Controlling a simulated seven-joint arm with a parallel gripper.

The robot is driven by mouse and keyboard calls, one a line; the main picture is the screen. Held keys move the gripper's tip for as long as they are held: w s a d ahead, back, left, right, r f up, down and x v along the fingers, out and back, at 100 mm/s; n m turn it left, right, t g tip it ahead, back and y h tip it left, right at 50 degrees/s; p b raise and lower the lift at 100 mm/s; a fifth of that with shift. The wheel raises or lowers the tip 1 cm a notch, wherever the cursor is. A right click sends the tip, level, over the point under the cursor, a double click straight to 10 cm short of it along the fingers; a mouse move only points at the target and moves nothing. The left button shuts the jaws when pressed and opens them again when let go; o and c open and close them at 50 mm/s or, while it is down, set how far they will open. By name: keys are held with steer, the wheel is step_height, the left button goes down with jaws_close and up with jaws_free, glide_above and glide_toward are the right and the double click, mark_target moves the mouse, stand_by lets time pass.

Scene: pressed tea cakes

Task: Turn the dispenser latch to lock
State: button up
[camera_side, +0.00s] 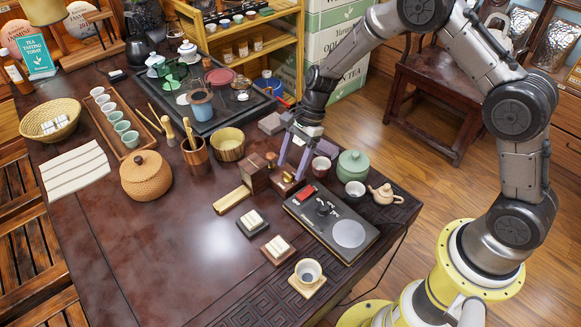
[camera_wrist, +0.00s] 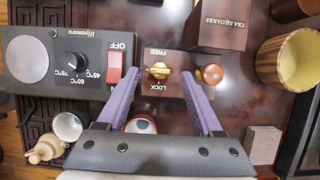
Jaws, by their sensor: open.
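The dispenser is a dark wooden box marked TEA SQUARES (camera_wrist: 217,24) with a low brown base; it also shows in the side view (camera_side: 254,173). In the wrist view a small brass latch (camera_wrist: 160,71) sits on the base between the words FREE and LOCK, which read upside down. I cannot tell which word it points to. A round copper-coloured knob (camera_wrist: 210,74) is just right of it. My gripper (camera_wrist: 160,76) is open, its two purple fingers on either side of the latch, apparently not touching it. In the side view my gripper (camera_side: 290,170) points down over the base and hides the latch.
A black heater panel with a red switch (camera_wrist: 114,68) lies close to the left finger; its plate (camera_side: 348,233) shows in the side view. A green lidded jar (camera_side: 353,166), small cups and a clay teapot (camera_side: 385,194) stand nearby. The front middle of the table (camera_side: 200,240) is clear.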

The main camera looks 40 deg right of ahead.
steer(key=shift+a+f, duration=0.25)
steer(key=shift+f, duration=0.45)
steer(key=shift+c, duration=0.3)
jaws_close()
